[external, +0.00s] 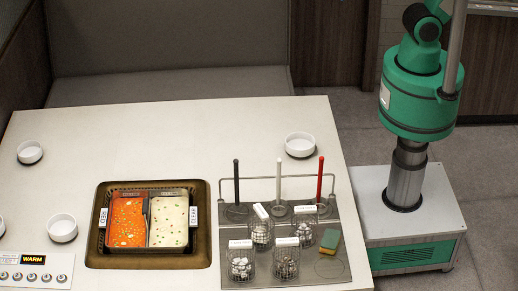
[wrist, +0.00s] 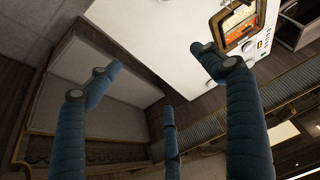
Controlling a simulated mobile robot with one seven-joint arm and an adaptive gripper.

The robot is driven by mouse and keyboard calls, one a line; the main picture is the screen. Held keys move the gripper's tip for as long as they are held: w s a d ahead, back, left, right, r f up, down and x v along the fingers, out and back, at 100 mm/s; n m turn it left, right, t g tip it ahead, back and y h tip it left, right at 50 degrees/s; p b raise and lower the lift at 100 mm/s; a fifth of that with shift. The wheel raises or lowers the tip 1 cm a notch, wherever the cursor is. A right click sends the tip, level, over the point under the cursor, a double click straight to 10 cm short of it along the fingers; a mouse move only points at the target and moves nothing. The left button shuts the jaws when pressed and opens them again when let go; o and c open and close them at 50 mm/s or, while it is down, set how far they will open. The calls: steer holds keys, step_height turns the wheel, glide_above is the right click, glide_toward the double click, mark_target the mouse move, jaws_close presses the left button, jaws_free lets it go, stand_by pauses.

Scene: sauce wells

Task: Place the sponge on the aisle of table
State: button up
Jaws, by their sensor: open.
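A green and yellow sponge (external: 330,238) lies on the grey metal rack tray (external: 235,275) at the right end of the white table (external: 130,140), beside the wire baskets. My gripper is outside the external view. In the wrist view my gripper (wrist: 160,75) shows blue padded fingers spread apart with nothing between them. It is well away from the tabletop (wrist: 165,45), which appears tilted at the top of that view. I cannot make out the sponge in the wrist view.
A two-part soup pot (external: 150,220) sits sunk in the table. Wire baskets (external: 285,262) and upright-handled tools (external: 320,180) crowd the tray. White bowls (external: 300,145) stand around. The table's back middle is bare. The grey floor (external: 490,220) lies beyond its right edge.

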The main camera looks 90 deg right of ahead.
steer(key=w+a+f+n+g+b, duration=0.1)
steer(key=w+a+f+n, duration=0.15)
steer(key=w+a, duration=0.45)
steer(key=w+a+f+n+g+y+b, duration=0.1)
steer(key=w+a+f, duration=0.25)
steer(key=a, duration=0.45)
steer(key=w+a+f+n+g+b, duration=0.1)
steer(key=w+a+f+n+b, duration=0.15)
steer(key=w+a, duration=0.45)
steer(key=n+g+h+b, duration=0.1)
steer(key=n+g+b, duration=0.1)
steer(key=n+b, duration=0.35)
glide_above(328, 238)
steer(key=p, duration=0.2)
step_height(328, 238, down, 34)
steer(key=n, duration=0.1)
steer(key=shift+w+f, duration=0.1)
steer(key=shift+f, duration=0.1)
steer(key=shift+f+b, duration=0.85)
steer(key=shift+f, duration=3.4)
